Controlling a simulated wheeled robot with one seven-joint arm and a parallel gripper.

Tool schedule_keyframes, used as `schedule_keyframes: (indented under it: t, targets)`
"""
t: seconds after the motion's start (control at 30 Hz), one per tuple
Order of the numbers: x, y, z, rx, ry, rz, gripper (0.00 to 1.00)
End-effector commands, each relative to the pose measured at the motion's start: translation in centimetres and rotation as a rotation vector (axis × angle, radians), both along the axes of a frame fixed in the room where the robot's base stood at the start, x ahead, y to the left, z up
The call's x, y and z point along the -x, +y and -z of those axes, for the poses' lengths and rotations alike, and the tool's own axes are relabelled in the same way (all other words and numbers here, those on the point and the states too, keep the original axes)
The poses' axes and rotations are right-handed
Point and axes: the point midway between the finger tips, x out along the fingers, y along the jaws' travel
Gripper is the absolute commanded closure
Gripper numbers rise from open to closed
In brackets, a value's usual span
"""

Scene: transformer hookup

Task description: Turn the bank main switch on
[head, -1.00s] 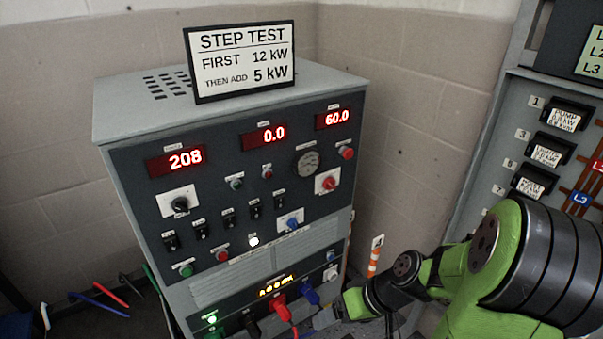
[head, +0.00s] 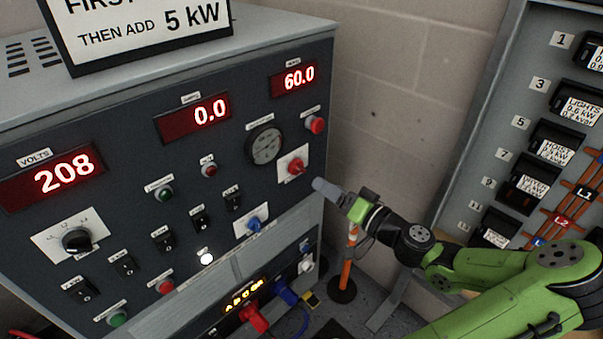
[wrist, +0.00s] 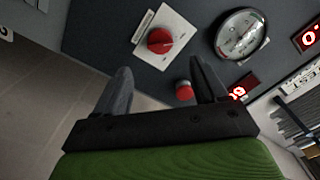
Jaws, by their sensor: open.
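The load bank is a grey cabinet with a dark front panel (head: 225,160). A red rotary knob (head: 295,167) on a white plate sits at the panel's right edge, below the red push button (head: 316,124); its label is too small to read. It looks like the main switch. In the wrist view the red knob (wrist: 159,41) shows beyond the fingers, with its plate tilted by the camera angle. My gripper (head: 325,188) is just right of and below the knob in the head view, apart from it. In the wrist view my gripper (wrist: 163,85) is open and empty, its fingers spread.
A round gauge (head: 265,145) is left of the knob. A blue knob (head: 254,224) and several black toggles lie lower. Red and blue cables plug in at the cabinet's bottom. A breaker panel (head: 480,130) stands at the right. An orange-banded post (head: 346,275) stands between them.

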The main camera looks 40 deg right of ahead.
Motion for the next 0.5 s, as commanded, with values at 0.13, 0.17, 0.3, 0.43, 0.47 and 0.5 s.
schedule_keyframes:
  t: [0.13, 0.17, 0.3, 0.43, 0.47, 0.5]
  targets:
    - [-3.9, 0.3, 0.2, 0.002, -0.001, -0.006, 0.29]
    - [-4.6, 0.3, 0.1, 0.001, -0.003, -0.006, 0.29]
    - [-7.5, 0.3, 0.1, 0.0, -0.002, -0.004, 0.29]
    - [-8.9, 0.3, 0.1, 0.0, -0.001, -0.001, 0.29]
    - [-9.1, 0.3, 0.0, 0.0, -0.001, -0.001, 0.29]
    - [-9.2, 0.3, 0.0, -0.001, 0.001, -0.001, 0.29]
